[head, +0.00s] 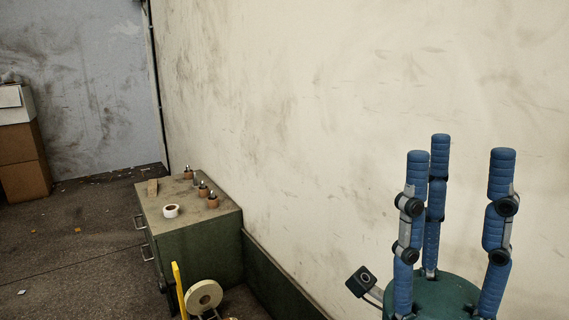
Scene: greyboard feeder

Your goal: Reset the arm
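My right gripper (455,178) stands at the lower right of the head view. Its several blue segmented fingers point up from a dark green palm and are spread apart. Nothing is between them, so it is open and empty. It is held up in front of the pale wall, and a small dark camera-like part juts out from its left side. My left gripper is not in the head view.
A green drawer cabinet (200,241) stands against the pale wall (330,110), with a tape roll (171,211) and several small bottles on top. Before it is a round beige reel (204,297) beside a yellow part (179,289). Cardboard boxes (23,162) stand far left. The floor between is mostly clear.

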